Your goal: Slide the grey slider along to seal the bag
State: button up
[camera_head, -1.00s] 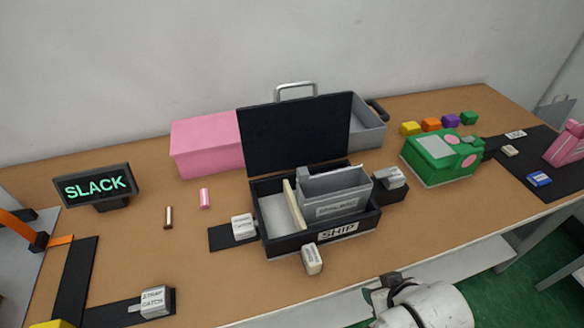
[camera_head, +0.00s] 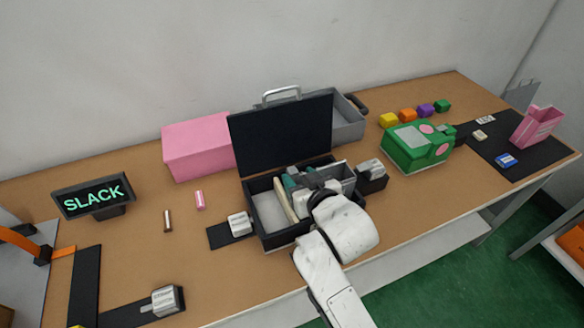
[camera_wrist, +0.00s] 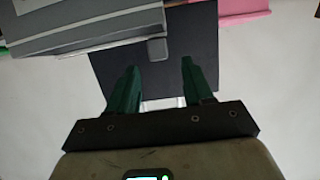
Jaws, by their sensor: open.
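A grey bag-like holder (camera_head: 340,172) stands in the open black case marked SHIP in the head view. In the wrist view the grey holder (camera_wrist: 90,30) fills the upper left, with a pale strip along its edge. A small grey tab (camera_wrist: 157,49), which looks like the slider, sits at the end of that strip. My gripper (camera_head: 301,178) is over the case, its green fingers at the holder. In the wrist view my gripper (camera_wrist: 159,66) is open and empty, the tab just beyond and between the fingertips. Contact cannot be told.
The raised black lid (camera_head: 282,135) stands behind the holder. Catch blocks (camera_head: 239,224) and (camera_head: 371,170) flank the case. A pink box (camera_head: 197,146) and grey bin (camera_head: 350,118) stand behind, and a green box (camera_head: 415,148) at right.

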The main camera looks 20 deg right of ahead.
aim_at(293, 171)
jog(key=shift+x, duration=2.75)
grip_shut()
